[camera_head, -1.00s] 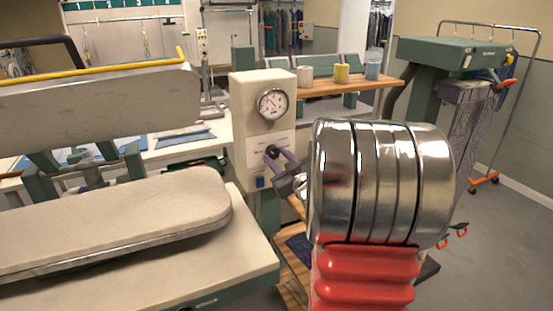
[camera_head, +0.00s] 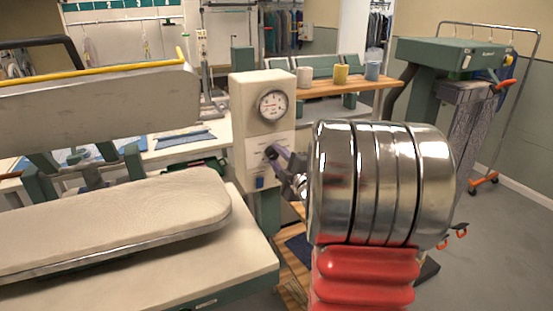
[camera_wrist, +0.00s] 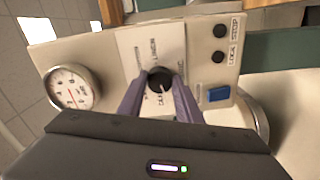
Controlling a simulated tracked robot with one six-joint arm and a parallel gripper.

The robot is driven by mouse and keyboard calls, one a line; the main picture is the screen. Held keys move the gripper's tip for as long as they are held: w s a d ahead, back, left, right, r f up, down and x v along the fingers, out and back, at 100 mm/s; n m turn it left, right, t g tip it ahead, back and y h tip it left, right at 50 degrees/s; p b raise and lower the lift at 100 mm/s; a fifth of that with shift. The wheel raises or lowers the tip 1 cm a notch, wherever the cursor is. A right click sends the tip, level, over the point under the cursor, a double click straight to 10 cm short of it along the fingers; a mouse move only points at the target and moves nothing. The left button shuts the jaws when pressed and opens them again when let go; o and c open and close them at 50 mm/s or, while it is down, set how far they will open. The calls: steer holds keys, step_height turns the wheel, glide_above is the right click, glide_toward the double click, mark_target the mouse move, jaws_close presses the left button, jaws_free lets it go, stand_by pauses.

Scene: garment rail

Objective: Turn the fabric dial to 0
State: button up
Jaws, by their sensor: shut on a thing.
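The fabric dial is a small black knob (camera_wrist: 159,80) on a white label plate of a cream control box; it also shows in the head view (camera_head: 271,152). My gripper (camera_wrist: 160,88) is shut on the dial, with one purple-grey finger on each side of it. In the head view my gripper (camera_head: 277,155) reaches the box from the right. A pale pointer line shows on the knob's face. The label's scale markings are too small and blurred to read, so the dial's setting cannot be told. The fingers cover part of the label.
A round gauge (camera_head: 272,105) sits above the dial. A blue switch (camera_wrist: 219,94) and black buttons (camera_wrist: 219,31) are also on the box. A padded pressing board (camera_head: 120,220) stands at left. A wooden shelf (camera_head: 330,86) with mugs is behind.

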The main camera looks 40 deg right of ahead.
steer(key=n, duration=0.5)
steer(key=shift+a+f, duration=0.1)
steer(key=shift+a, duration=0.05)
steer(key=shift+n, duration=0.4)
steer(key=o, duration=0.8)
steer(key=shift+o, duration=1.2)
steer(key=v, duration=1.3)
steer(key=shift+s, duration=0.3)
